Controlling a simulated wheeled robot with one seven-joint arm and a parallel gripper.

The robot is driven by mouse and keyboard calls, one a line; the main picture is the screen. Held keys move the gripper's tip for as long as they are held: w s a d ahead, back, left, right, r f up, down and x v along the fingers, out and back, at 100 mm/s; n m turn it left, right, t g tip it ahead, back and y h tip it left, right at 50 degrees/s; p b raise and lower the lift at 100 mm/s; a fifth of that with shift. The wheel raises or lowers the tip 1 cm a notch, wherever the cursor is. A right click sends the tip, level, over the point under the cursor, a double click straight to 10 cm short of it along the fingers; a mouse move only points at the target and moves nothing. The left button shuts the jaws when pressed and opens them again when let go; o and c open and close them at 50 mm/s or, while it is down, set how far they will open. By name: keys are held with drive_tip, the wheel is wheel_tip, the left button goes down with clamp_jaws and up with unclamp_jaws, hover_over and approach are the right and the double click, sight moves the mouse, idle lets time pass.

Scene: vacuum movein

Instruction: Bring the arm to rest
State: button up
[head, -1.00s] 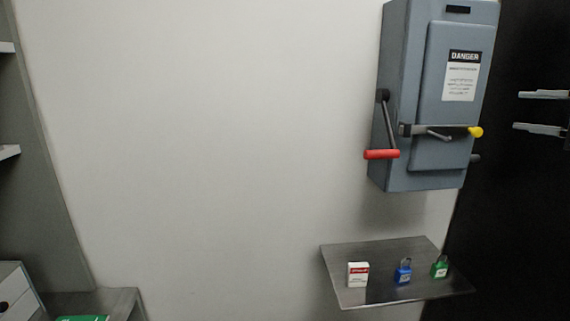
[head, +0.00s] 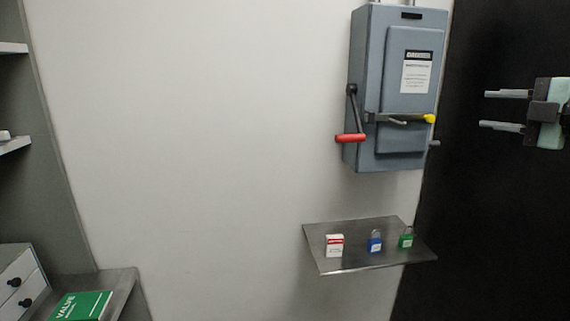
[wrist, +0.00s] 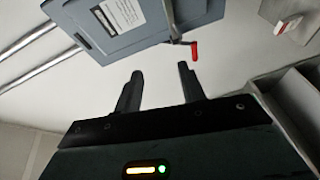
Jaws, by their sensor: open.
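My gripper (head: 505,110) is at the right edge of the head view, in front of the dark panel. Its two fingers point left and stand apart with nothing between them. In the wrist view my gripper (wrist: 158,88) shows its two dark fingers spread and empty. The grey switch box (head: 365,90) hangs on the wall left of my gripper, with a gap between them. The box also shows at the top of the wrist view (wrist: 150,30). Its red-ended lever (head: 351,138) hangs down on its left side.
A metal shelf (head: 350,265) below the box holds a white and red carton (head: 334,246), a blue padlock (head: 375,242) and a green padlock (head: 406,238). A shelving unit with a drawer cabinet (head: 20,280) and green valve box (head: 80,306) stands at left. The wall between is bare.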

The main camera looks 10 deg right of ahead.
drive_tip(key=w+a+f+m+h+b, duration=0.2)
drive_tip(key=w+a+f+m+h, duration=0.1)
drive_tip(key=w+a+f+m, duration=0.4)
drive_tip(key=s+a+f+m+g+h+b, duration=0.1)
drive_tip(key=s+a+f+m+g+b, duration=0.3)
drive_tip(key=a+f, duration=0.7)
drive_tip(key=s+a+f+m+g+p, duration=0.1)
drive_tip(key=s+a+f+g, duration=0.25)
drive_tip(key=s+a, duration=0.2)
drive_tip(key=s+a+f+g, duration=0.3)
drive_tip(key=s+a+f, duration=0.2)
drive_tip(key=s, duration=0.2)
drive_tip(key=s+a+f+g+h, duration=0.1)
drive_tip(key=s+f+g, duration=0.1)
drive_tip(key=s, duration=0.6)
drive_tip(key=s+a+f+m+g+b, duration=0.1)
drive_tip(key=s+a+f+g, duration=0.1)
drive_tip(key=s, duration=0.6)
drive_tip(key=shift+a+f+g+h, duration=0.15)
drive_tip(key=shift+f+g+h, duration=0.3)
drive_tip(key=shift+g, duration=0.2)
drive_tip(key=shift+w, duration=0.15)
